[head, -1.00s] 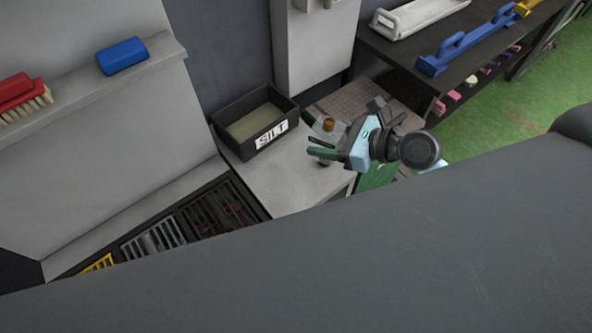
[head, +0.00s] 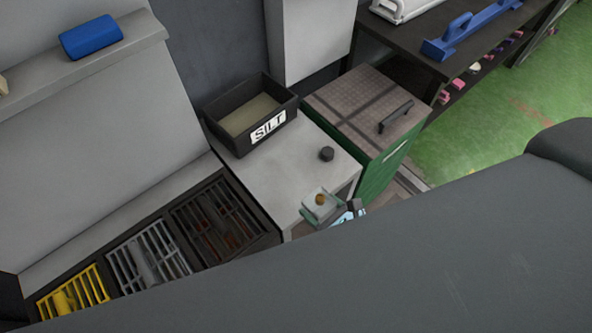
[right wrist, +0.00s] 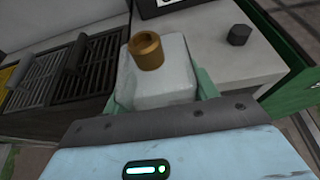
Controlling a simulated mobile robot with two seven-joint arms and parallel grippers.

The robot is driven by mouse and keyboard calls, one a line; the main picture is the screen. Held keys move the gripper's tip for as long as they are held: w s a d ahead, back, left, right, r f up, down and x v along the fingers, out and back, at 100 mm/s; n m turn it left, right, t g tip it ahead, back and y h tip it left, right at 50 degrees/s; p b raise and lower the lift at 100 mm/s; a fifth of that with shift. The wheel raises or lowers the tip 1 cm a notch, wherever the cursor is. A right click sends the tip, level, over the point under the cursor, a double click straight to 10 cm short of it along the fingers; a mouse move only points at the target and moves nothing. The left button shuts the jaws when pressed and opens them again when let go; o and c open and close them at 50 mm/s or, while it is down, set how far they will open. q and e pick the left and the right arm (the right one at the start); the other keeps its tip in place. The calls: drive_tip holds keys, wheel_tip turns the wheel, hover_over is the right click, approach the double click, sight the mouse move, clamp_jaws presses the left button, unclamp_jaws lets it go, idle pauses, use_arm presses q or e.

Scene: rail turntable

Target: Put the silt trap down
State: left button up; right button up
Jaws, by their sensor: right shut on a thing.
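The silt trap is a pale, translucent box (head: 314,207) with a brass collar (head: 320,199) on top. My right gripper (right wrist: 160,92) is shut on it, with a green finger on either side. The right wrist view shows the box (right wrist: 172,86) upright between the fingers, its collar (right wrist: 146,50) facing up. In the head view the trap overlaps the front edge of the grey counter (head: 275,185); its height there is hard to tell. My left gripper is not in view.
A black box labelled SILT (head: 224,134) stands at the counter's back. A small dark knob (head: 326,153) sits on the counter. Drain grates (head: 215,222) lie left, a green cabinet (head: 380,176) right. The counter's middle is clear.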

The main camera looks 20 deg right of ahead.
drive_tip(key=w, duration=0.4)
drive_tip(key=w+a, duration=0.1)
drive_tip(key=w, duration=0.3)
drive_tip(key=w+f, duration=0.1)
drive_tip(key=w, duration=0.3)
drive_tip(key=shift+w+a+f, duration=0.1)
drive_tip(key=shift+w+a, duration=0.15)
drive_tip(key=shift+a, duration=0.05)
drive_tip(key=shift+w, duration=0.25)
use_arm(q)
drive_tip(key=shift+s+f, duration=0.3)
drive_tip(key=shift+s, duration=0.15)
use_arm(e)
drive_tip(key=shift+w, duration=0.15)
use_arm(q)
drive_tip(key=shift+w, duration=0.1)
use_arm(e)
drive_tip(key=shift+w+a, duration=0.1)
drive_tip(key=shift+w, duration=0.3)
use_arm(q)
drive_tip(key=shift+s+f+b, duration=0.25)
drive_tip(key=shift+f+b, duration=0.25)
drive_tip(key=shift+b, duration=0.05)
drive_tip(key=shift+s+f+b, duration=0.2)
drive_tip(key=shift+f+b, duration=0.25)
drive_tip(key=shift+b, duration=0.05)
use_arm(e)
drive_tip(key=shift+f, duration=1.75)
drive_tip(key=shift+f, duration=0.1)
